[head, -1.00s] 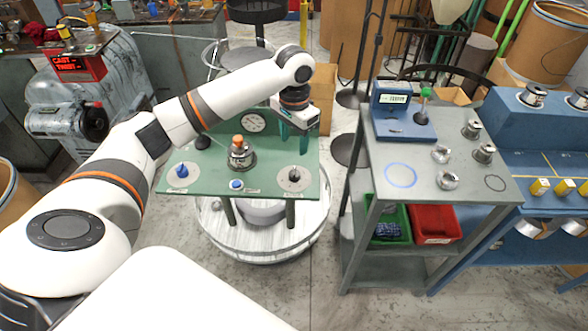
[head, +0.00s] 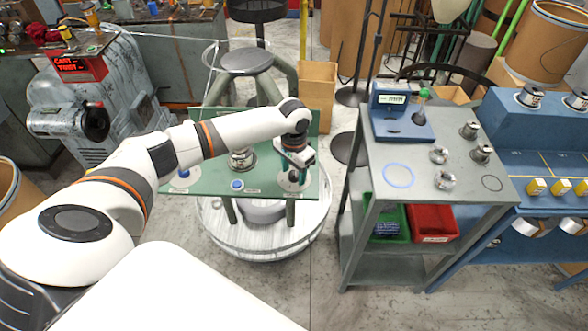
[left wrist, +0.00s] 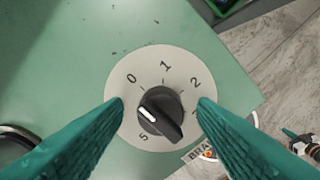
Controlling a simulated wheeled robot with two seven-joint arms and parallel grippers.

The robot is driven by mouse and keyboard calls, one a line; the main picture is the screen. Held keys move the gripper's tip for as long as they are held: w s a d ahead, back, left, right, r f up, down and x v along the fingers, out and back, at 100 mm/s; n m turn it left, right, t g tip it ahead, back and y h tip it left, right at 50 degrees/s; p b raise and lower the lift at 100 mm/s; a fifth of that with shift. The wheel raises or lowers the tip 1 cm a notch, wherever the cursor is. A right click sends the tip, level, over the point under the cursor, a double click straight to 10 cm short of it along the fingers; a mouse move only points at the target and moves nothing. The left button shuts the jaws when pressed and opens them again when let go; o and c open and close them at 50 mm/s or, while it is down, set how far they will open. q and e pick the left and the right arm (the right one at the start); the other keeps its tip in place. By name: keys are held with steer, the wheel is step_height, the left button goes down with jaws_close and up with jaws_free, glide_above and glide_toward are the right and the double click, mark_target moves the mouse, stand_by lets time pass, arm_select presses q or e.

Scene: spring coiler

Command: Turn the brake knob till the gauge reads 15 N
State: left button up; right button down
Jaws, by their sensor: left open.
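The brake knob (left wrist: 160,112) is a black pointer knob on a pale round dial (left wrist: 119,97) with printed numbers, set in the green tabletop. Its white mark points to the left side of the dial, below the 0. My left gripper (left wrist: 160,104) is open, with its green fingers on both sides of the knob; I cannot tell whether they touch it. In the head view my left gripper (head: 296,172) is over the right front of the green table (head: 262,190). The gauge is hidden behind my left arm. My right gripper is out of view.
A blue button (head: 237,184) and a blue knob (head: 184,173) are on the green table. A metal spindle (head: 242,160) is partly hidden by my arm. A grey cart (head: 440,204) with a blue meter stands to the right, with bare floor between.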

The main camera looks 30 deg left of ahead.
arm_select(q)
steer(key=c, duration=1)
steer(key=shift+o, duration=0.2)
steer(key=shift+r+m+p, duration=0.2)
steer(key=shift+m+p, duration=0.5)
steer(key=shift+p, duration=0.1)
steer(key=shift+m+p, duration=0.9)
steer(key=shift+m, duration=0.3)
steer(key=m+p, duration=0.1)
steer(key=m, duration=0.2)
steer(key=shift+w+f+m+p, duration=0.1)
steer(key=shift+m+p, duration=0.45)
steer(key=shift+m, duration=0.95)
steer(key=o, duration=1)
steer(key=shift+c, duration=0.2)
